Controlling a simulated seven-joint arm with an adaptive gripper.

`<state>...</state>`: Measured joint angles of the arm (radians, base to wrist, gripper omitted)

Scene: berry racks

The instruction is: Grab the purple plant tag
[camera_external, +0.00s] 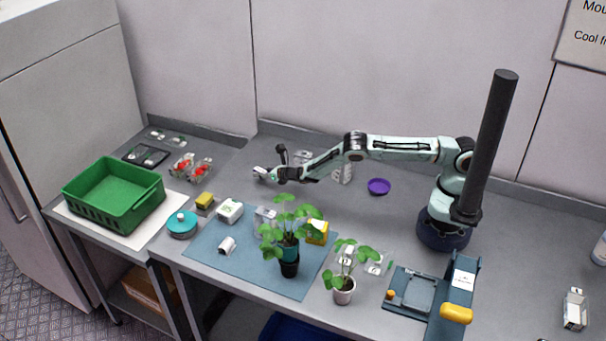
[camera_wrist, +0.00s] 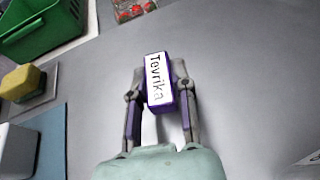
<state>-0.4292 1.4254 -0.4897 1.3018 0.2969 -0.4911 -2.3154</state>
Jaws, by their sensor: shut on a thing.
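The purple plant tag (camera_wrist: 158,82) has a white face with the word "Tevrika" on it. In the wrist view it sits between the two fingers of my gripper (camera_wrist: 157,92), which is shut on it. In the external view my gripper (camera_external: 262,175) is at the end of the outstretched arm, over the back left part of the grey counter. The tag is too small to make out clearly there. I cannot tell whether it touches the counter.
A blue mat (camera_external: 212,252) holds a potted plant and small boxes. A yellow block (camera_external: 204,201) and teal tin (camera_external: 182,225) stand nearby.

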